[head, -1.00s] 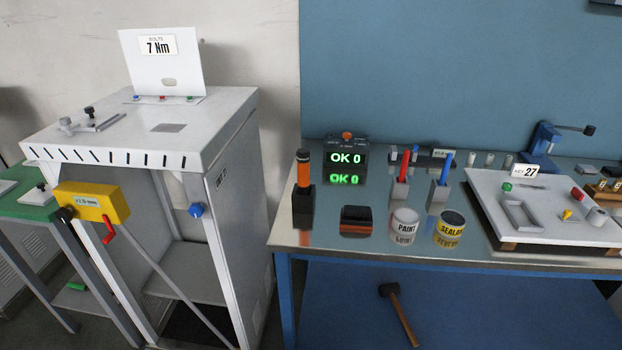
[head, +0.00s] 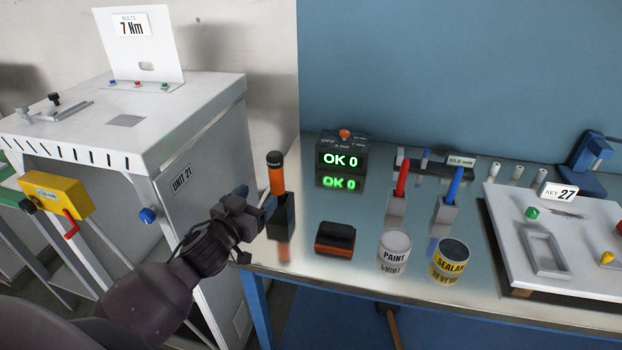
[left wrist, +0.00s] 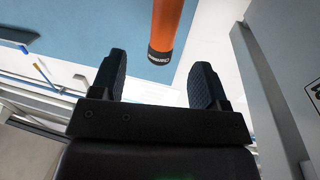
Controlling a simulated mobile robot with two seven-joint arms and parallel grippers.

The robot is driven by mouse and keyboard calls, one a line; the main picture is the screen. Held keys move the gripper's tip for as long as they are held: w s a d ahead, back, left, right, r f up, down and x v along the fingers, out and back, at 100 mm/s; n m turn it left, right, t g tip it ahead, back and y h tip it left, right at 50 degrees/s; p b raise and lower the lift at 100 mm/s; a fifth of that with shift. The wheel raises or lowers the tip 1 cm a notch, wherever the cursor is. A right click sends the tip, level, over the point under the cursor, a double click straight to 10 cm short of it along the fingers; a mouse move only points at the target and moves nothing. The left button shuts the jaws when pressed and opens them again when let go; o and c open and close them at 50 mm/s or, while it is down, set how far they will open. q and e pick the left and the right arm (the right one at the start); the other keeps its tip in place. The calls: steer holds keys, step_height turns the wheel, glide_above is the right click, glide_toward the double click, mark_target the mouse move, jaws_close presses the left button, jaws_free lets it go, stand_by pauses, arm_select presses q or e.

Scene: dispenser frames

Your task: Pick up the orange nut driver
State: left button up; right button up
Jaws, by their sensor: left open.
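The orange nut driver (head: 277,178) stands upright in a black holder (head: 281,216) at the left end of the bench, its black-banded top upward. My left gripper (head: 257,199) is at the bench's left edge, just left of the driver and holder. Its jaws are open and empty. In the left wrist view the orange driver (left wrist: 167,22) comes in from the top, beyond and between the two open fingers (left wrist: 158,88). I cannot tell from the head view whether a finger touches the holder. My right gripper is not in view.
The bench (head: 330,265) holds a black and orange block (head: 335,240), a paint can (head: 393,252), a sealant can (head: 450,262) and a lit OK 0 display (head: 342,157). Red and blue markers stand behind. A grey cabinet (head: 205,190) stands close on the left.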

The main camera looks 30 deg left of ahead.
mark_target(272, 178)
arm_select(q)
steer(key=shift+n, duration=0.4)
steer(key=w, duration=0.2)
steer(key=w+a, duration=0.1)
steer(key=w, duration=0.1)
steer(key=shift+w+r, duration=0.1)
steer(key=shift+w, duration=0.05)
steer(key=shift+w+p, duration=0.4)
steer(key=shift+w, duration=2.35)
